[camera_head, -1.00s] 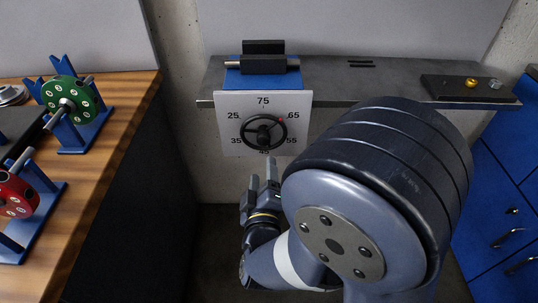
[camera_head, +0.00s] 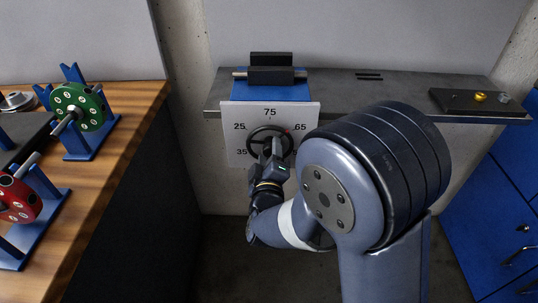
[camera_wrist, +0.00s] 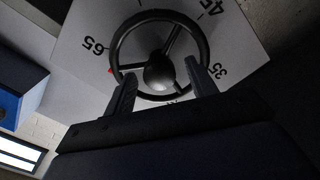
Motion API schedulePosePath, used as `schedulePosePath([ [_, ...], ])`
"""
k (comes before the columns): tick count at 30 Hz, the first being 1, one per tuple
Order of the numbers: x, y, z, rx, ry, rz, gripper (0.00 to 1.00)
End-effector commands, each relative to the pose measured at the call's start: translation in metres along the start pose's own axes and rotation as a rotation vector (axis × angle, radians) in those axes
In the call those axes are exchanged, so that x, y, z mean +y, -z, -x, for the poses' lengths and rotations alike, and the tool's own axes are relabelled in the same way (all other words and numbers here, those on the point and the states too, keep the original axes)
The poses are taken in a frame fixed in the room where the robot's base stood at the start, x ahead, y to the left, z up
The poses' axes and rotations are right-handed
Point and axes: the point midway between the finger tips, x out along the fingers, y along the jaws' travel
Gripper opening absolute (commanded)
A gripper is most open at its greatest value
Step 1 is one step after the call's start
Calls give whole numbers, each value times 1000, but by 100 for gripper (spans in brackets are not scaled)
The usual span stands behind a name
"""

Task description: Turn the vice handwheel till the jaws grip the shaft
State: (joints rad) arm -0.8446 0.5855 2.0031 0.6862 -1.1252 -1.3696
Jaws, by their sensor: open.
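The black vice handwheel (camera_head: 256,135) is mounted on a white dial plate (camera_head: 237,152) with numbers around it, below the bench's front edge. In the wrist view the handwheel (camera_wrist: 196,34) shows its rim, spokes and round hub, with a red mark by the 65. The vice jaws (camera_head: 271,76) sit on a blue base above, with the shaft (camera_head: 239,74) lying between them and its ends sticking out. My gripper (camera_head: 273,150) is at the lower part of the handwheel. In the wrist view its two fingers (camera_wrist: 160,85) are apart, one on each side of the hub; contact is unclear.
The grey bench (camera_head: 400,101) carries a dark block (camera_head: 455,102) with a brass and a grey knob at right. Blue cabinets (camera_head: 497,215) stand at right. A wooden table (camera_head: 120,150) at left holds green (camera_head: 88,105) and red (camera_head: 15,200) rotors on blue stands.

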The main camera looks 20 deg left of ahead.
Motion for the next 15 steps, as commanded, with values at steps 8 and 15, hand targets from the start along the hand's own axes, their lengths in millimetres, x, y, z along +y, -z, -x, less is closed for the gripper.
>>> schedulePosePath([
  [8,0,0,0,0,0,0,49],
  [15,0,0,0,0,0,0,29],
])
